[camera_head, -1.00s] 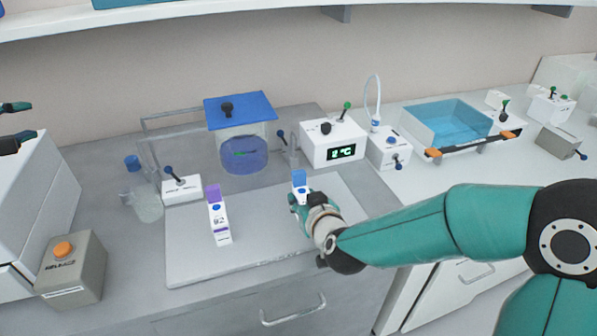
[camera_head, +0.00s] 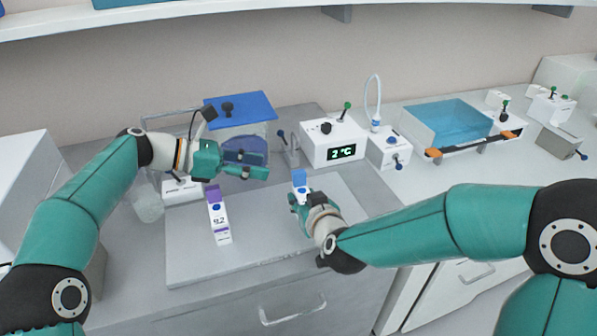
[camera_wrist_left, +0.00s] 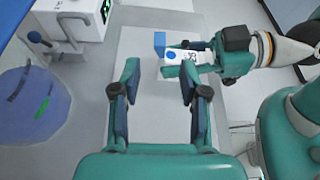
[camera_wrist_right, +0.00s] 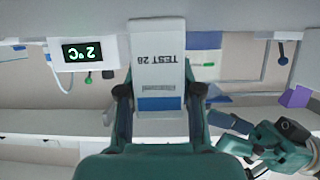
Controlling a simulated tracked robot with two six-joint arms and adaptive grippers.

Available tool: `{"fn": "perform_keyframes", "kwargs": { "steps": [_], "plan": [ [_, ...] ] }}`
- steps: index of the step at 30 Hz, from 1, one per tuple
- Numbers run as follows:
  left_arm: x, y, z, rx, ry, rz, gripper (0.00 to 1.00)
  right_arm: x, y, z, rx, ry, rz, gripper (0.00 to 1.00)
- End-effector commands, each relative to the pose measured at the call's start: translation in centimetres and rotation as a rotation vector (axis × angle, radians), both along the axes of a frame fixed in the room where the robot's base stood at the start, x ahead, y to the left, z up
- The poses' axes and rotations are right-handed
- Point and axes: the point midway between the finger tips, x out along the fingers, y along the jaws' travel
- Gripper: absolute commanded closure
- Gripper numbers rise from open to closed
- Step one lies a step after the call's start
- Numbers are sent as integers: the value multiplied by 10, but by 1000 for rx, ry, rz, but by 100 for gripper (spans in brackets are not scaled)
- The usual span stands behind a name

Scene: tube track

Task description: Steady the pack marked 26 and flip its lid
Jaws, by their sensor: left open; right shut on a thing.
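The white pack with a blue lid (camera_head: 300,178) stands on the grey board. In the right wrist view its printed face (camera_wrist_right: 157,65) is upside down and reads TEST with 26 or 28; the last digit is unclear. My right gripper (camera_wrist_right: 160,92) is shut on this pack from the near side. The blue lid flap (camera_wrist_left: 160,43) stands out from the pack's top. My left gripper (camera_head: 262,165) is open and empty, above the board, left of the pack and apart from it.
A second white pack with a purple lid (camera_head: 219,222), marked 92, stands on the board (camera_head: 270,235) below my left gripper. Behind are a blue-lidded tank (camera_head: 258,107) and a box displaying 2 °C (camera_head: 333,136). The board between the packs is clear.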

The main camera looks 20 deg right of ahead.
Motion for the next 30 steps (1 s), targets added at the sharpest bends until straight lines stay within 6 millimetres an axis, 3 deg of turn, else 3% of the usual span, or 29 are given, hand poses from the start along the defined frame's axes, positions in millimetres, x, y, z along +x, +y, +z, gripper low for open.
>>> {"fn": "perform_keyframes", "kwargs": {
  "steps": [15,21,30],
  "plan": [
    [-2,-83,-35,1,-2,0,56,0,0,0,0,0,0,100],
    [-2,-95,-39,0,-4,1,56,0,0,0,0,0,0,100],
    [-2,-95,-40,0,-3,2,60,0,0,0,0,0,0,100]
  ]
}}
